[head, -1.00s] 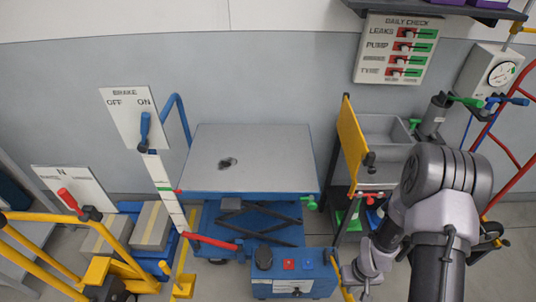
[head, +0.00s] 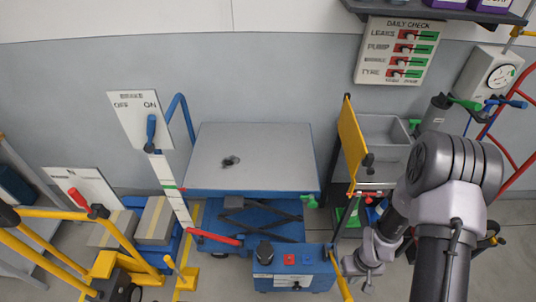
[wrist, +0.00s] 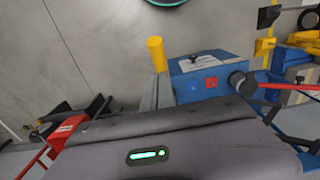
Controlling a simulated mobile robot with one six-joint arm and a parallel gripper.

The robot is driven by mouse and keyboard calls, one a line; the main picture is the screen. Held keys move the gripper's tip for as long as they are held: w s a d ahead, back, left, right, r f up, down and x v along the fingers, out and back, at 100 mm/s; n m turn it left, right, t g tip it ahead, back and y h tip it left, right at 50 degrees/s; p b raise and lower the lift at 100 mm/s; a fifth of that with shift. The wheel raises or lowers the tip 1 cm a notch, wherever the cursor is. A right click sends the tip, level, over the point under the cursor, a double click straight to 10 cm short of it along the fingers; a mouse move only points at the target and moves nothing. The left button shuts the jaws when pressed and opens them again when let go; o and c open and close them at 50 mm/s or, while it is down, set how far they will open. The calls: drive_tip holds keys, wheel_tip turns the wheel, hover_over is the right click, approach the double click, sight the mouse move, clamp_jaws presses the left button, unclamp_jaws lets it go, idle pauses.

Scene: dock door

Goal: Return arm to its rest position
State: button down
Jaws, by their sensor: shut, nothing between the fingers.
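My arm (head: 452,205) rises at the right of the head view, bends at a large grey elbow and folds down to the left. Its wrist (head: 380,250) hangs beside the right end of the blue lift cart's box. My gripper (head: 366,282) is small and partly hidden below the wrist, shut and empty.
The blue lift cart (head: 250,160) has a grey top and a control box (head: 292,270). A yellow panel (head: 352,145) and grey bins (head: 385,130) stand near my elbow. A gauge box (head: 492,78) and red rails are at right. Yellow rails (head: 60,214) are at left.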

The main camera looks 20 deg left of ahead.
drive_tip(key=shift+r, duration=0.15)
drive_tip(key=shift+r, duration=0.1)
wheel_tip(320, 180, up, 23)
drive_tip(key=w+m+t+b, duration=0.2)
drive_tip(key=m+t+b, duration=0.1)
drive_tip(key=m, duration=0.1)
drive_tip(key=s+a+r+m+t+y+b, duration=0.2)
drive_tip(key=s+a+r+m, duration=0.2)
drive_tip(key=s+r, duration=1.1)
drive_tip(key=shift+r+t, duration=0.35)
drive_tip(key=shift+t, duration=0.05)
